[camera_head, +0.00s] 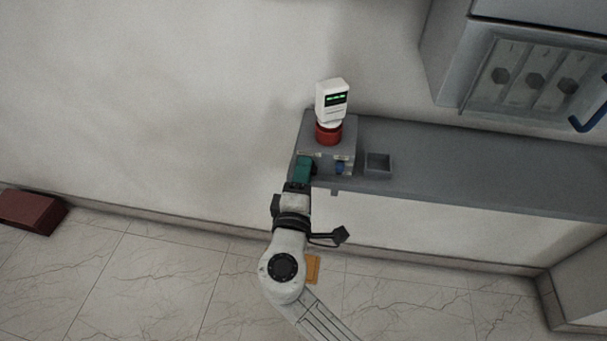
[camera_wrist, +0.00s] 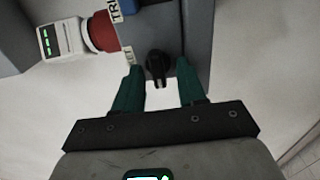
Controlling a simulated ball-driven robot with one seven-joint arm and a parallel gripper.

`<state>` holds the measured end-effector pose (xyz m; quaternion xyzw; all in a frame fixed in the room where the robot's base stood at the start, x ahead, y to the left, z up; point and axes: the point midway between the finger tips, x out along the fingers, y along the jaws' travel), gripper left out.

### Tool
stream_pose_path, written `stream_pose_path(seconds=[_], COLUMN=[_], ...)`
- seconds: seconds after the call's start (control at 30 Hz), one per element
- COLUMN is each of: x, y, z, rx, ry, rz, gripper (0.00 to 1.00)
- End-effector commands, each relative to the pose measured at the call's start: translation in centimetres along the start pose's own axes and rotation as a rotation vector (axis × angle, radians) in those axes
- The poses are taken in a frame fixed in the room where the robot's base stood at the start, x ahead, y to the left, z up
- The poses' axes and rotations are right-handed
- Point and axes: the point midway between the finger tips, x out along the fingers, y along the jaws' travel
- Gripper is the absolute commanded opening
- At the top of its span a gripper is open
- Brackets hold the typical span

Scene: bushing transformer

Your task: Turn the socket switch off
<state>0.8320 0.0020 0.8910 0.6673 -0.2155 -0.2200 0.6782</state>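In the wrist view a black rotary switch (camera_wrist: 159,66) sits on the front face of a grey box (camera_wrist: 195,40). My gripper (camera_wrist: 160,78) is open, its two green fingers pointing at the box, one on each side of the switch's lower part. A gap shows between each finger and the knob; I cannot tell the depth between them. In the head view my gripper (camera_head: 304,168) is at the left front of the grey box (camera_head: 340,150) and hides the switch there.
A red base with a white display device (camera_head: 331,100) stands on the box. A small grey tray (camera_head: 378,163) sits on the grey shelf (camera_head: 450,165) to the right. A wall cabinet (camera_head: 535,75) hangs at upper right. A dark red box (camera_head: 30,211) lies on the floor at left.

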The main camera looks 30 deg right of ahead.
Motion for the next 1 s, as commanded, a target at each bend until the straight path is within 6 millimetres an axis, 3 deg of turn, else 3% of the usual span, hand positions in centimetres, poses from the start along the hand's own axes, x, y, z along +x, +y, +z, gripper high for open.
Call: stream_pose_path(seconds=[0.23, 0.7, 1.0], x=[-1.6, -9.7, -10.9], y=[0.0, -0.1, 0.0], z=[-0.1, -0.1, 0.0], rx=[0.001, 0.0, 0.0], ry=[0.002, 0.003, 0.0], rz=[0.001, 0.0, 0.0], gripper=[0.4, 0.4, 0.4])
